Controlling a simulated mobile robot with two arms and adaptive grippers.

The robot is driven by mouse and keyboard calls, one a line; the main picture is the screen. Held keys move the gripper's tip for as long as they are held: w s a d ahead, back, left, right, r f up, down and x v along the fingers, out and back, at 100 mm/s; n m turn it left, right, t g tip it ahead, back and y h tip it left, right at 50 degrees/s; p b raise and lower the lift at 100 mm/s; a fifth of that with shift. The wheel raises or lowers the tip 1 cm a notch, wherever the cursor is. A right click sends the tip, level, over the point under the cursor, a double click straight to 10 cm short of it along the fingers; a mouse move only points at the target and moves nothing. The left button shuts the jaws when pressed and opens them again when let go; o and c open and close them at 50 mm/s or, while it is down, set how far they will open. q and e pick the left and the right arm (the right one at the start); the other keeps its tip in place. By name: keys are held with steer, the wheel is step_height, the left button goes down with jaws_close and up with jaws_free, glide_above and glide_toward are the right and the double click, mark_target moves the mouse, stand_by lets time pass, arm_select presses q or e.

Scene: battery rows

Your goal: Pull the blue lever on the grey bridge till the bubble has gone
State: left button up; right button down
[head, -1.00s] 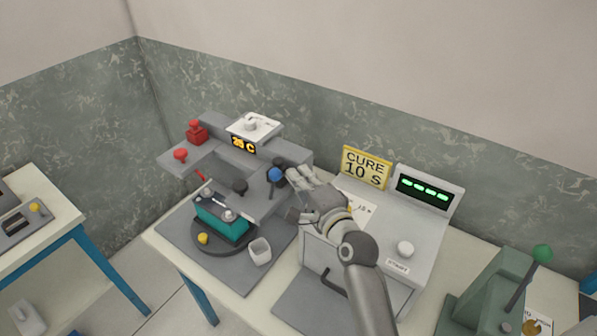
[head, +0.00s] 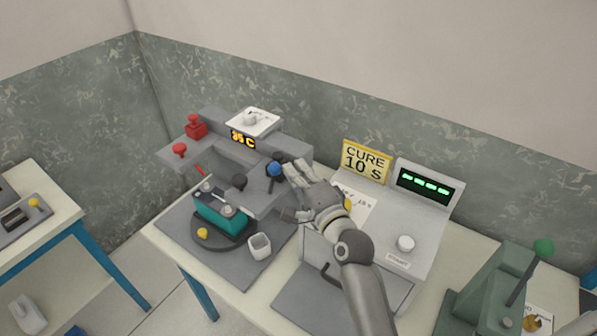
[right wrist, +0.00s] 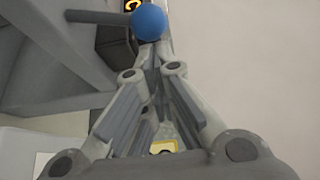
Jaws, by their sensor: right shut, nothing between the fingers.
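The blue lever knob (head: 274,169) sits at the right end of the grey bridge (head: 265,190). My right gripper (head: 290,172) is shut and empty, with its fingertips close beside the knob's right side. In the right wrist view the blue knob (right wrist: 149,22) is just beyond the closed fingertips (right wrist: 150,50); I cannot tell whether they touch. A teal battery (head: 220,218) stands on the dark round turntable (head: 215,244) under the bridge. No bubble can be made out at this size. My left gripper is out of view.
A grey white cup (head: 260,247) stands at the turntable's right. A red button (head: 195,126) and red knob (head: 180,149) are on the bridge's left. The curing box (head: 425,225) with a green display and a yellow CURE 10 S sign (head: 366,161) stand right of the bridge.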

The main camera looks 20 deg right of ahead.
steer(key=shift+s+a+r+n+t+b, duration=0.15)
steer(key=shift+s+a+n+t+b, duration=0.15)
steer(key=shift+n+b, duration=0.25)
steer(key=s+a+n+y+b, duration=0.1)
steer(key=n, duration=0.1)
steer(key=a+n+t+y+b, duration=0.1)
steer(key=n+b, duration=0.1)
steer(key=n, duration=0.1)
steer(key=s+a+r+n+t+b, duration=0.1)
steer(key=n+b, duration=0.1)
steer(key=shift+s+a+n+y, duration=0.2)
steer(key=shift+s+n+y, duration=0.1)
steer(key=shift+n+y, duration=0.1)
steer(key=shift+r, duration=0.1)
stand_by(0.3)
